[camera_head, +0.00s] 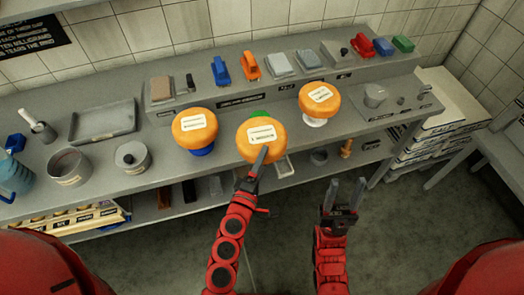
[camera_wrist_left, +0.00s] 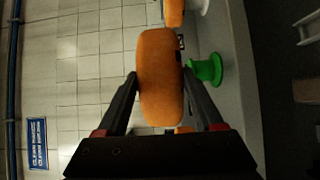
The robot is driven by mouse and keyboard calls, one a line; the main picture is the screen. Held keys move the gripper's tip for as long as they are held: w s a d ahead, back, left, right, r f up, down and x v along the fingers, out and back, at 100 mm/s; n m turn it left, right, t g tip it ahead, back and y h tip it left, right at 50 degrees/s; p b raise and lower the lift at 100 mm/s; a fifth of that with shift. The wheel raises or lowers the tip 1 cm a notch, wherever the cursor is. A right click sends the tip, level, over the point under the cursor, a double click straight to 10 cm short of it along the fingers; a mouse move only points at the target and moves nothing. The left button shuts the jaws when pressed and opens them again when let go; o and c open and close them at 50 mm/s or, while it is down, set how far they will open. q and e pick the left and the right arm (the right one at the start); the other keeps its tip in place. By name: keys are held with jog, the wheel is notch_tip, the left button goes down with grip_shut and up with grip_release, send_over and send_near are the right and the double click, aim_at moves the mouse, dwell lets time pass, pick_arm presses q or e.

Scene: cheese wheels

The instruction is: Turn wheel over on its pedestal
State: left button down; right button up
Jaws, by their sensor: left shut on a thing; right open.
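My left gripper (camera_head: 265,150) is shut on an orange cheese wheel (camera_head: 253,148) with a white label facing up. It holds this wheel in front of a green pedestal (camera_head: 262,113), which is mostly hidden behind the wheel in the head view. In the left wrist view the held wheel (camera_wrist_left: 160,80) sits between the two fingers, edge-on, and the green pedestal (camera_wrist_left: 206,70) shows beside it, looking bare. My right gripper (camera_head: 346,186) is open and empty, in front of the bench and to the right of the held wheel.
An orange wheel (camera_head: 195,126) sits on a blue pedestal (camera_head: 203,151) at left, and another (camera_head: 319,96) on a white pedestal (camera_head: 314,122) at right. A pot (camera_head: 132,157) and a grey tray (camera_head: 103,120) stand on the bench further left. Staplers and blocks line the raised shelf (camera_head: 290,88).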

pick_arm(q)
jog(key=shift+s+a+r+p, duration=0.15)
jog(key=shift+r+p, duration=0.4)
jog(key=shift+r, duration=0.3)
jog(key=shift+s+d+r+p, duration=0.1)
jog(key=shift+s+r+p, duration=0.05)
jog(key=shift+r+p, duration=0.55)
